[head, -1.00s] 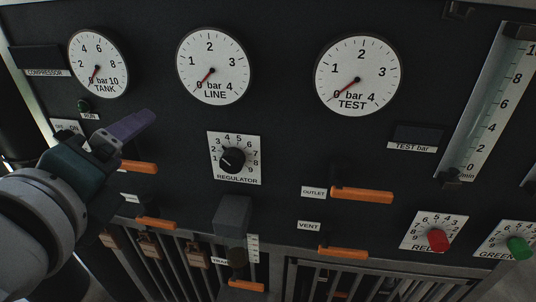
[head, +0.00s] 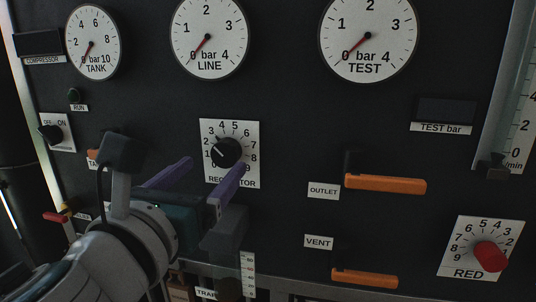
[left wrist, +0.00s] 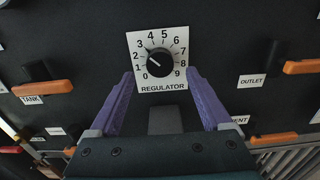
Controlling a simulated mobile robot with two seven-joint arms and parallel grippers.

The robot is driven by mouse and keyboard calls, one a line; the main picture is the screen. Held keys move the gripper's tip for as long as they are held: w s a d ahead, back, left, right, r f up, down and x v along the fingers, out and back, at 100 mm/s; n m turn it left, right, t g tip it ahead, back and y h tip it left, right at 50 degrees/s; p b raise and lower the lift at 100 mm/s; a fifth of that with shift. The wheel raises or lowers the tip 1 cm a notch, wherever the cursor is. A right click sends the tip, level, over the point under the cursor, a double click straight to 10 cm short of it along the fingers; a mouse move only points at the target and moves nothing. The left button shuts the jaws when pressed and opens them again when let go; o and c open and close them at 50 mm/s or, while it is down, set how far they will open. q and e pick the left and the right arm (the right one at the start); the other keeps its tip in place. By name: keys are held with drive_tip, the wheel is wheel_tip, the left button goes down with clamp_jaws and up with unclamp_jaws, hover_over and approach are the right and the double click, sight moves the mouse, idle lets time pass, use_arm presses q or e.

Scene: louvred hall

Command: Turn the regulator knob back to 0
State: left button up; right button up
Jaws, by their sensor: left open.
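The regulator knob (head: 226,152) is a round black knob on a white plate numbered 0 to 9, marked REGULATOR. It also shows in the left wrist view (left wrist: 160,62). My right gripper is not in view.
Orange lever handles marked OUTLET (head: 385,184) and VENT (head: 365,278) stick out to the right. A dark grey block (head: 226,228) protrudes below the regulator. A red knob (head: 490,256) is at lower right. The LINE gauge (head: 209,36) above reads near 0.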

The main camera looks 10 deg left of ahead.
sight(223, 156)
use_arm(q)
drive_tip(key=shift+w+d+b, duration=0.1)
drive_tip(key=shift+w+b, duration=0.4)
drive_tip(key=shift+w, duration=2.2)
clamp_jaws()
